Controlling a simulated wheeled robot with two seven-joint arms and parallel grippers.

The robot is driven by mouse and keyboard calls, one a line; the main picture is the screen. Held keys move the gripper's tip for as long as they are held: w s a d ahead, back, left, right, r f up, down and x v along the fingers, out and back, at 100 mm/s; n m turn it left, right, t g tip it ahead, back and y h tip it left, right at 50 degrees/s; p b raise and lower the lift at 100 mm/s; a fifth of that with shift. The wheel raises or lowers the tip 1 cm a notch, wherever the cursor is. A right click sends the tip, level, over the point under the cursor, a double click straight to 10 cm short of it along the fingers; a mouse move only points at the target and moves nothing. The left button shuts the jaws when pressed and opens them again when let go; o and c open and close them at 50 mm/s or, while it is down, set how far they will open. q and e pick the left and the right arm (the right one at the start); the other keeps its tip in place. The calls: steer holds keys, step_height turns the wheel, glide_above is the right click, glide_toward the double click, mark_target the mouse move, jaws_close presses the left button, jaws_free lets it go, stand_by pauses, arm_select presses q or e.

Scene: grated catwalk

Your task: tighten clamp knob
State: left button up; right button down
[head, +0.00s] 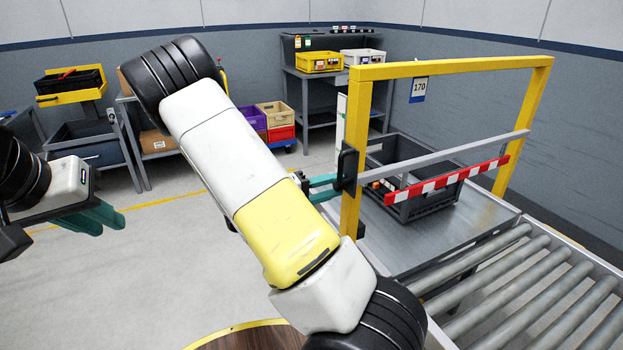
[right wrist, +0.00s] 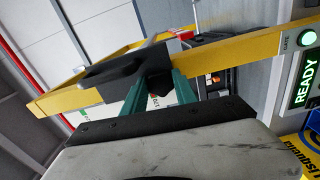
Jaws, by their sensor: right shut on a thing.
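The black clamp (head: 347,166) sits on the left post of a yellow frame (head: 450,68), where a grey crossbar (head: 450,156) meets it. In the right wrist view the clamp body (right wrist: 112,74) lies against the yellow post, with its dark knob (right wrist: 158,84) between my teal fingers. My right gripper (head: 322,187) is shut on the knob; my own arm partly covers it in the head view. My left gripper (head: 105,217) hangs at the far left, away from the frame; its finger gap is unclear.
A red-and-white striped bar (head: 450,180) hangs below the crossbar. A dark crate (head: 425,205) stands on the metal table behind the frame. Roller conveyor (head: 540,290) fills the lower right. Shelves with bins (head: 275,112) stand at the back. A green READY display (right wrist: 304,80) shows at right.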

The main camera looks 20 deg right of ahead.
steer(key=m, duration=0.5)
steer(key=shift+f, duration=0.1)
stand_by(0.5)
steer(key=c, duration=1)
jaws_free()
